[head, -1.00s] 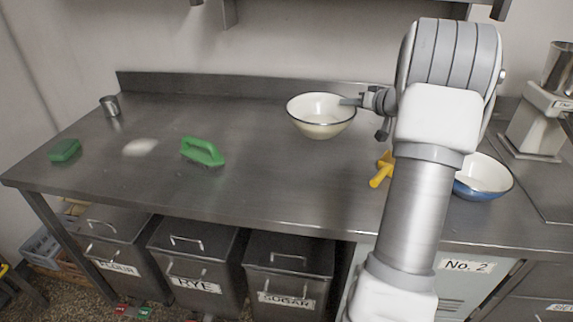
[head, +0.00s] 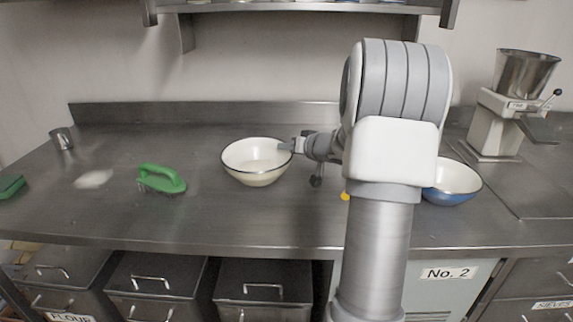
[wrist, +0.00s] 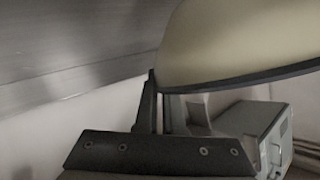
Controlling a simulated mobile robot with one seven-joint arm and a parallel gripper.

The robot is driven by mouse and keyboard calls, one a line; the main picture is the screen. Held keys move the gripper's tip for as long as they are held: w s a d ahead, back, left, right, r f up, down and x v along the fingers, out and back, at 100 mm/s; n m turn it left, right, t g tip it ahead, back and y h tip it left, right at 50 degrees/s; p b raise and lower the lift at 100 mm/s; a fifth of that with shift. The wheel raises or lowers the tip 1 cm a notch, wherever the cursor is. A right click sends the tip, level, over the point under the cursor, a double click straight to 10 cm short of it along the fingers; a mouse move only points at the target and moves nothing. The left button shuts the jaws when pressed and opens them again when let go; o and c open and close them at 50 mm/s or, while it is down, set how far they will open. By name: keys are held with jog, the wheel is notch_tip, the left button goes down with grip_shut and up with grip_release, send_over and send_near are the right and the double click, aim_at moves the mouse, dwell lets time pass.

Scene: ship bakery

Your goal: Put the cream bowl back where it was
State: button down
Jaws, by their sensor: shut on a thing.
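The cream bowl (head: 256,162), with a dark rim, is upright over the middle of the steel bench. My gripper (head: 291,147) is shut on its right-hand rim, reaching in from the right. In the wrist view the bowl (wrist: 235,45) fills the upper right, its dark rim at the fingers of my gripper (wrist: 163,88). I cannot tell whether its base touches the bench. The fingertips are small in the head view.
On the steel bench (head: 100,215), a green brush (head: 161,179), a pale patch (head: 93,179) and a metal cup (head: 61,139) lie left of the bowl. A blue bowl (head: 453,190) is partly behind my arm. A mill (head: 500,125) stands at right. A shelf hangs above.

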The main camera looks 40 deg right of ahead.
jog(key=shift+f+b, duration=1)
jog(key=shift+f, duration=0.85)
jog(key=shift+f, duration=0.1)
jog(key=c, duration=1)
grip_release()
jog(key=shift+p+v, duration=1.65)
jog(key=shift+v, duration=4.4)
